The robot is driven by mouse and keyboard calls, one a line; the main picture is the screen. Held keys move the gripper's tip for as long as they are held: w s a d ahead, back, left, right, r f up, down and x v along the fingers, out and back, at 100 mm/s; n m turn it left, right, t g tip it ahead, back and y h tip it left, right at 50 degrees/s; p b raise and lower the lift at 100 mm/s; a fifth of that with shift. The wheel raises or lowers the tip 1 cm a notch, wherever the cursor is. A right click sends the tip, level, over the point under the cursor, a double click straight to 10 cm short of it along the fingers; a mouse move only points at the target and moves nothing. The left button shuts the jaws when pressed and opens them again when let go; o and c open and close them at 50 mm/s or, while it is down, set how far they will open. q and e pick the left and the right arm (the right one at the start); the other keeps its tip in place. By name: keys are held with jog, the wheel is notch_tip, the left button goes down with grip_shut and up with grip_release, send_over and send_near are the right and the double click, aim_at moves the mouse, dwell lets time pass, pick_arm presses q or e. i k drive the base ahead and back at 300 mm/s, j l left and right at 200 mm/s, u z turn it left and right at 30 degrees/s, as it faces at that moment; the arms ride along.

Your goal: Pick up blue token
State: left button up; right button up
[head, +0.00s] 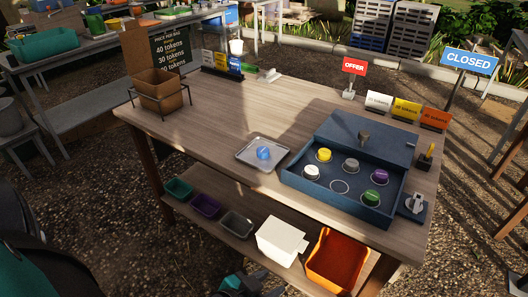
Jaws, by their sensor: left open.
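The blue token (263,153) lies on a small grey metal tray (247,158) near the middle of the wooden table (225,118). To its right is an open dark blue token box (320,192) with yellow (323,155), grey (351,165), white (311,172), purple (379,176) and green (370,198) tokens inside. One outlined circle (340,187) in the box is empty. My left gripper (242,286) is at the bottom edge, partly cut off, low in front of the table and well away from the blue token. It is open. My right gripper does not show.
A brown paper bag (160,92) in a wire stand is at the table's left. The OFFER sign (354,67) and coloured token cards (406,108) line the back right. Bins, including an orange one (337,262), sit on the lower shelf. Tabletop left of the tray is clear.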

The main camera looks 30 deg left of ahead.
aim_at(262, 152)
jog(key=j, duration=1.05)
jog(key=i+j, duration=0.1)
jog(key=j, duration=0.5)
jog(key=i+j+z, duration=0.1)
jog(key=j, duration=0.5)
jog(key=i+j, duration=0.1)
jog(key=j, duration=0.5)
